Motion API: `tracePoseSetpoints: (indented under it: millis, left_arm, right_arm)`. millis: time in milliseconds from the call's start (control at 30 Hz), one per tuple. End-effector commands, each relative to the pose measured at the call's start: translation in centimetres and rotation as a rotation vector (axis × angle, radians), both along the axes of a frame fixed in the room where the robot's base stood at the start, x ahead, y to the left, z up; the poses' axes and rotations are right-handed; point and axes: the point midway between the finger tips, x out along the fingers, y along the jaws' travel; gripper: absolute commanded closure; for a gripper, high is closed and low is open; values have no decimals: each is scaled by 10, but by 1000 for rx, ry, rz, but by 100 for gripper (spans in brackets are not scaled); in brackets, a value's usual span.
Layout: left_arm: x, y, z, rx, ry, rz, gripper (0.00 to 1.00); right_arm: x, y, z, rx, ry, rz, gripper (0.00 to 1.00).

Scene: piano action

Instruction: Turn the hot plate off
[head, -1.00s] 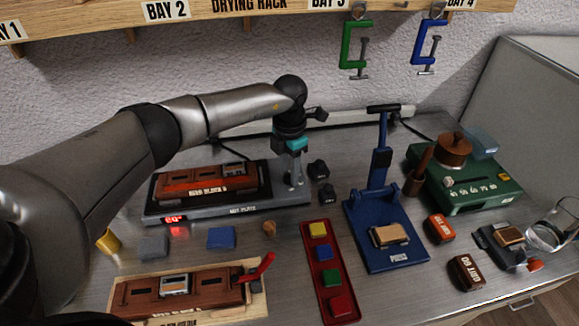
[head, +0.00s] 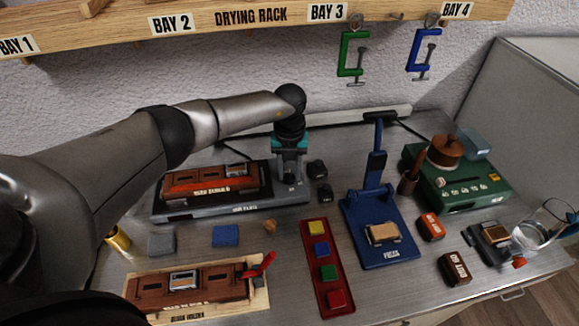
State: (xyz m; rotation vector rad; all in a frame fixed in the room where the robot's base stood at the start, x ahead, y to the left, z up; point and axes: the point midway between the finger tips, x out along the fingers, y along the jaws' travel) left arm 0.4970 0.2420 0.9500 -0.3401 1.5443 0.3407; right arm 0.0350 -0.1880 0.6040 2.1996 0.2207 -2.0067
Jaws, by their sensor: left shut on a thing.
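The grey hot plate (head: 215,212) stands at the back left of the bench, with a dark reddish-brown block (head: 210,185) on top. No red digits are lit on its front edge. My left gripper (head: 291,178) points down at the right end of the hot plate. It is shut on the hot plate's knob, which is mostly hidden between the fingers. My right gripper is not in view.
The blue press (head: 376,220) and the green heater-like unit (head: 465,190) stand further right. In front are a red tray (head: 322,255) and a wooden block holder (head: 255,300).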

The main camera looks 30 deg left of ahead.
Motion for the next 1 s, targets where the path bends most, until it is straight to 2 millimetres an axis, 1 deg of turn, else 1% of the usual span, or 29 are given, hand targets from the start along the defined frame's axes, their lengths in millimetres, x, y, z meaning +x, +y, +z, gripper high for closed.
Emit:
tracePoseSetpoints:
  millis: [33, 200, 400, 967, 1000]
  left_arm:
    - [0, 0, 2, 0, -1, 34, 100]
    - [1, 0, 2, 0, -2, 131, 100]
    - [0, 0, 1, 1, -1, 200, 100]
    - [1, 0, 0, 0, -1, 231, 100]
    - [1, 0, 0, 0, -1, 230, 59]
  right_arm:
    - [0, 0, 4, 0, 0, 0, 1]
    - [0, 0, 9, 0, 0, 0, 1]
    - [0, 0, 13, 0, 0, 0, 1]
    - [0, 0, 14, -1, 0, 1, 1]
    - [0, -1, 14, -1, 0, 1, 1]
